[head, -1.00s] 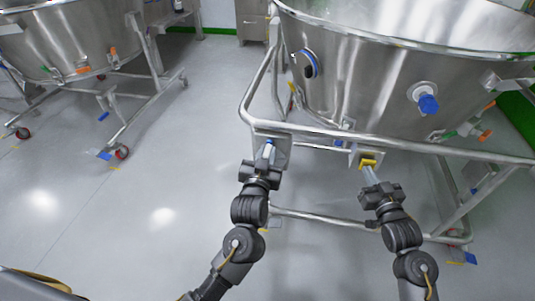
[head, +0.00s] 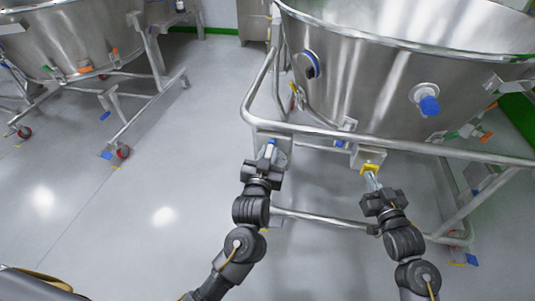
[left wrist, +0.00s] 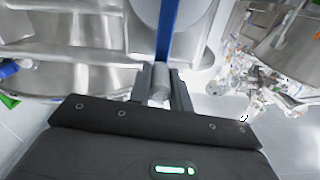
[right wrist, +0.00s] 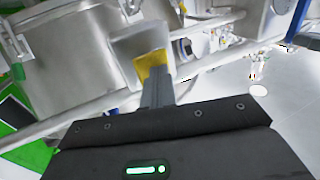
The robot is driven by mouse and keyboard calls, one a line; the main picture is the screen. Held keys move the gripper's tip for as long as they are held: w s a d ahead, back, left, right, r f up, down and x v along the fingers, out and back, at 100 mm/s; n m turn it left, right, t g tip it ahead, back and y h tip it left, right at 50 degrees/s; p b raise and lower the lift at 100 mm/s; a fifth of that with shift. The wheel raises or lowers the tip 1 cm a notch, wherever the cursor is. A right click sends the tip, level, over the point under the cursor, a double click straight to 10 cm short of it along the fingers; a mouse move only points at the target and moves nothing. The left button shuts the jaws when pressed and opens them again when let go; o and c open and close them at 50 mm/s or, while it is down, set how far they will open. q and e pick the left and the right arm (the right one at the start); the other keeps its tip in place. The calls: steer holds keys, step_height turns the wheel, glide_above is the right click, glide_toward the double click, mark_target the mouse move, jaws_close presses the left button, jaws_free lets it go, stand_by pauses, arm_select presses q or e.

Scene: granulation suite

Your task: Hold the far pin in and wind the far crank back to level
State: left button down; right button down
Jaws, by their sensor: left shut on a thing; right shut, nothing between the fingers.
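My left gripper (head: 266,160) is at a bracket on the tub's front rail, at the left. In the left wrist view its fingers (left wrist: 161,92) are shut on a silver cylindrical handle (left wrist: 159,78). A blue crank arm (left wrist: 167,30) stands upright in the picture just behind the handle. My right gripper (head: 372,182) is shut and empty. Its tips point at a yellow part (head: 369,169), seemingly the pin's mount, on a bracket under the rail. In the right wrist view the fingertips (right wrist: 157,82) overlap the yellow part (right wrist: 152,62). The pin itself is hidden; contact is unclear.
A large steel tub (head: 380,75) with blue-capped ports stands behind the tubular rail (head: 400,143). Its lower bar (head: 320,217) crosses below the grippers. Another wheeled tub (head: 80,35) stands at the left. The grey floor (head: 110,210) between is clear.

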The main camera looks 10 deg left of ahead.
arm_select(q)
steer(key=shift+f, duration=0.2)
arm_select(e)
steer(key=s, duration=0.6)
steer(key=shift+s, duration=0.15)
arm_select(q)
steer(key=c, duration=1.1)
jaws_free()
steer(key=shift+r, duration=0.1)
steer(key=s, duration=1)
steer(key=shift+r, duration=0.1)
arm_select(e)
steer(key=shift+f, duration=0.1)
